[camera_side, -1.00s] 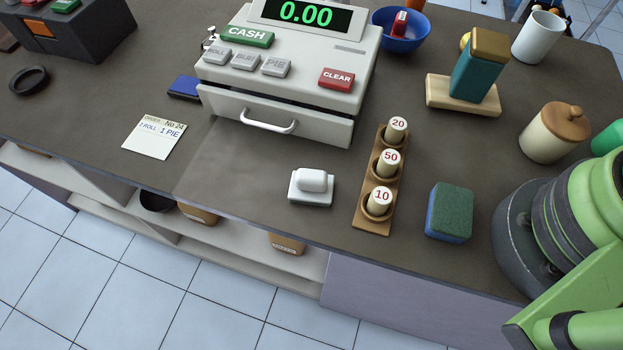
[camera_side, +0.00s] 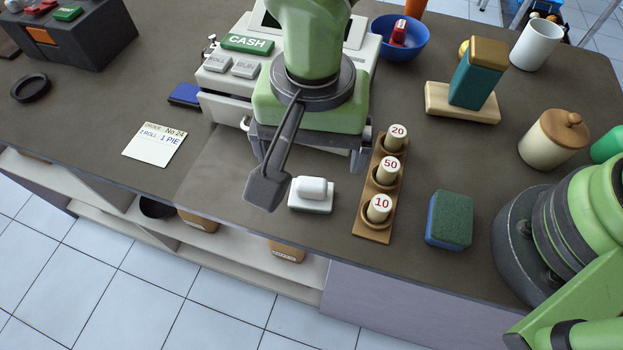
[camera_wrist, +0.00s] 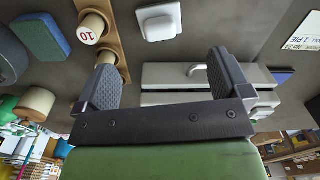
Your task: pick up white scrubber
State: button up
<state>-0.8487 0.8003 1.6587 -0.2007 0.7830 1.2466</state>
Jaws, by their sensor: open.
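The white scrubber (camera_side: 311,196) is a small white block with a rounded grip on top. It lies on the dark counter in front of the cash register, left of the wooden coin rack. It also shows at the top of the wrist view (camera_wrist: 159,22), beyond my fingertips. My gripper (camera_side: 311,156) is above the counter, between the scrubber and the register. In the wrist view my gripper (camera_wrist: 164,68) has its two fingers wide apart with nothing between them. My arm hides part of the register in the side view.
The coin rack (camera_side: 372,236) with three numbered rolls stands close right of the scrubber. A green-and-blue sponge (camera_side: 450,219) lies further right. The cash register (camera_side: 222,82) stands behind. An order slip (camera_side: 154,145) lies left. The counter's front edge is near the scrubber.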

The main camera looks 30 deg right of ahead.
aim_at(311, 183)
notch_tip(311, 183, down, 5)
jog(key=shift+s+a+r, duration=0.1)
jog(key=f, duration=0.5)
jog(key=shift+w+f, duration=0.2)
jog(key=shift+f, duration=0.15)
jog(key=shift+c, duration=0.3)
jog(key=c, duration=1)
